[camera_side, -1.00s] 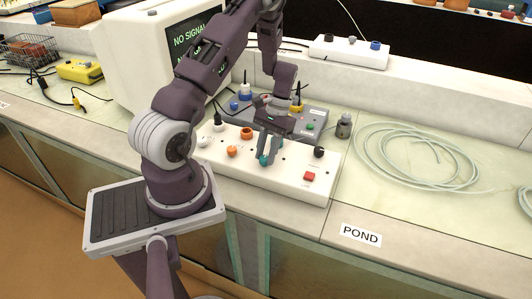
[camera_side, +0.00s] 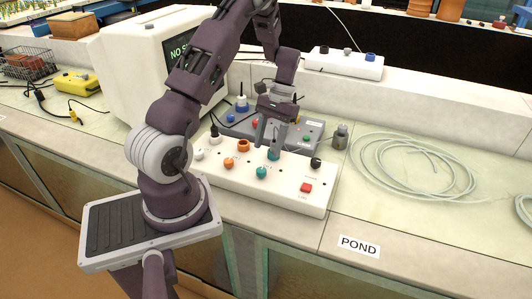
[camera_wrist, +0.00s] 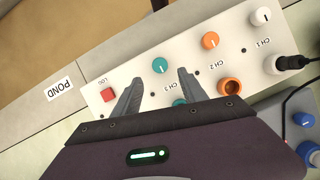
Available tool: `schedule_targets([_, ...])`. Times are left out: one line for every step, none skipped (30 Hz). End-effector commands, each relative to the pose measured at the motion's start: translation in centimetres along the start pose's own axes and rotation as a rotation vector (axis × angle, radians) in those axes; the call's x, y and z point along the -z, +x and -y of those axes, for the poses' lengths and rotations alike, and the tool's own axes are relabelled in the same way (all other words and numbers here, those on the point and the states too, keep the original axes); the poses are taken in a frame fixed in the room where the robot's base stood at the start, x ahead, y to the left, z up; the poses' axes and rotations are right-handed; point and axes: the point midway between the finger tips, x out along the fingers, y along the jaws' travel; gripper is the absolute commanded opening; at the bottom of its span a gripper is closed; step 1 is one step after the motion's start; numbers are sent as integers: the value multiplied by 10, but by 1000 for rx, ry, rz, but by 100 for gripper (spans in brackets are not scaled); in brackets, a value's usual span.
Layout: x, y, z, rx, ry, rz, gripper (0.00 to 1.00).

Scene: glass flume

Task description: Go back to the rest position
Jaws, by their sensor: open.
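My gripper (camera_side: 267,143) is open and empty above the white panel box (camera_side: 300,195) on the bench, with its fingers pointing down. In the wrist view my gripper (camera_wrist: 158,86) has its two fingers apart over the CH 3 part of the panel. A teal knob (camera_wrist: 159,65) shows just beyond the fingertips, clear of them; it also shows in the side view (camera_side: 261,172). A teal socket (camera_side: 273,154) is close by the fingers in the side view and is partly hidden by my gripper in the wrist view.
A grey box (camera_side: 313,127) and a monitor (camera_side: 150,65) stand behind. Coiled clear tubing (camera_side: 410,165) lies right.

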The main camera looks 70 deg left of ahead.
Motion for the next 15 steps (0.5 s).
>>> schedule_targets([0,0,0,0,0,0,50])
schedule_targets([0,0,0,0,0,0,50])
schedule_targets([0,0,0,0,0,0,50])
schedule_targets([0,0,0,0,0,0,50])
schedule_targets([0,0,0,0,0,0,50])
schedule_targets([0,0,0,0,0,0,50])
schedule_targets([0,0,0,0,0,0,50])
schedule_targets([0,0,0,0,0,0,50])
schedule_targets([0,0,0,0,0,0,50])
schedule_targets([0,-1,-1,0,1,-3,50])
schedule_targets([-1,-5,-3,1,5,-11,50])
schedule_targets([-5,-15,-10,2,16,-32,50])
schedule_targets([-10,-26,-17,4,28,-56,50])
schedule_targets([-16,-40,-27,6,45,-88,50])
schedule_targets([-30,-61,-43,7,74,-140,50])
